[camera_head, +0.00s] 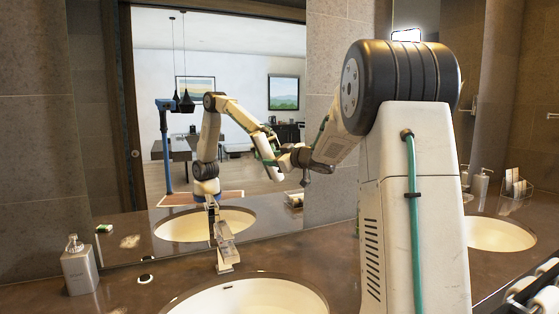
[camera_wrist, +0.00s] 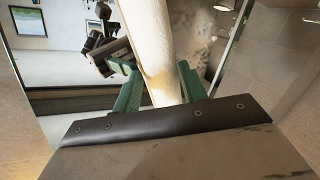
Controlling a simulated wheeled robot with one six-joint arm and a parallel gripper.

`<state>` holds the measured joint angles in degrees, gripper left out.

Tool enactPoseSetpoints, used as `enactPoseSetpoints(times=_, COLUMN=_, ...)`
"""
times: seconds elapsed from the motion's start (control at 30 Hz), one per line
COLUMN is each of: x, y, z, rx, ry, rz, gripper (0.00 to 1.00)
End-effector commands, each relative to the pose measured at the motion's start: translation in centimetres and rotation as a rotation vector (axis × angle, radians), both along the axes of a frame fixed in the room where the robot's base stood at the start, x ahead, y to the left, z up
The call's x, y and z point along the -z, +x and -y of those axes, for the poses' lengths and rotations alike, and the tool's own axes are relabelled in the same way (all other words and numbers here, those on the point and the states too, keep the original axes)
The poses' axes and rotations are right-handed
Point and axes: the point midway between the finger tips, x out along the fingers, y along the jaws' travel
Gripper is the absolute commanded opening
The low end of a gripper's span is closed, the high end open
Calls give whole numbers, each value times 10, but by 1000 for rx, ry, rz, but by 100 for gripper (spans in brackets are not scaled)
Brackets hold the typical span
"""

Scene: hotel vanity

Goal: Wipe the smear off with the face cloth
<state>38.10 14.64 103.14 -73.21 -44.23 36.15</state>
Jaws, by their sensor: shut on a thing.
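My gripper (camera_wrist: 155,85) shows as two green fingers in the wrist view, shut on a long pale thing between them, which looks like the face cloth (camera_wrist: 152,40). In the head view my arm reaches left toward the mirror with its wrist in front of the glass; the cloth is hard to make out there. A pale blotch, perhaps the smear (camera_head: 117,311), lies on the counter at the bottom left edge, with a similar blotch in the mirror above. A mottled pale patch also shows right of the cloth in the wrist view; I cannot tell what it is.
The large mirror (camera_head: 225,65) reflects my arm and the room. A soap dispenser (camera_head: 79,266) stands at the left on the brown counter (camera_head: 330,262), and a black disc (camera_head: 145,279) lies near it. A white basin (camera_head: 250,298) is in front; rolled towels (camera_head: 546,298) lie at right.

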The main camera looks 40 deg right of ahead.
Motion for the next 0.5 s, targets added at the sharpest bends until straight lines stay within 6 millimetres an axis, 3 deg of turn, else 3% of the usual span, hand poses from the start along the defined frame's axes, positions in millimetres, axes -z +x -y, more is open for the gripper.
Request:
enactPoseSetpoints(times=0.1, x=0, y=3, z=-13, rx=-5, ry=0, rz=0, gripper=17)
enactPoseSetpoints(times=0.5, x=1, y=8, z=-31, rx=-3, ry=0, rz=0, gripper=17)
